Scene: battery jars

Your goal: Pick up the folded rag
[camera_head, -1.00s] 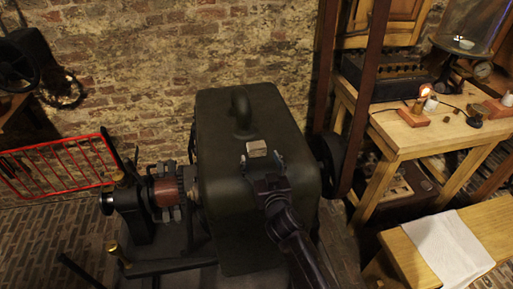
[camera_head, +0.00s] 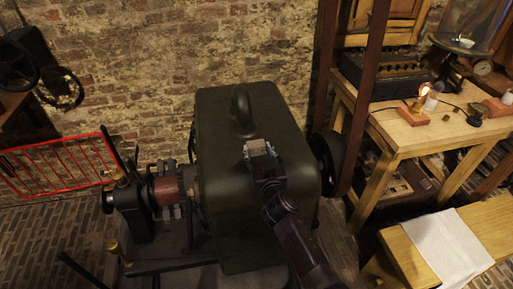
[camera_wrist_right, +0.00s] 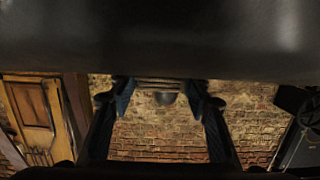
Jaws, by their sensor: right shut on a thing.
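I cannot tell whether the rag still touches the cover. My left gripper is not in view.
The cover's arched handle (camera_head: 241,108) stands behind the rag. A belt and wheel (camera_head: 328,160) run at the cover's right. A wooden table (camera_head: 420,135) holds a lit bulb (camera_head: 424,91). A white cloth (camera_head: 445,245) lies on a lower bench (camera_head: 490,225).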

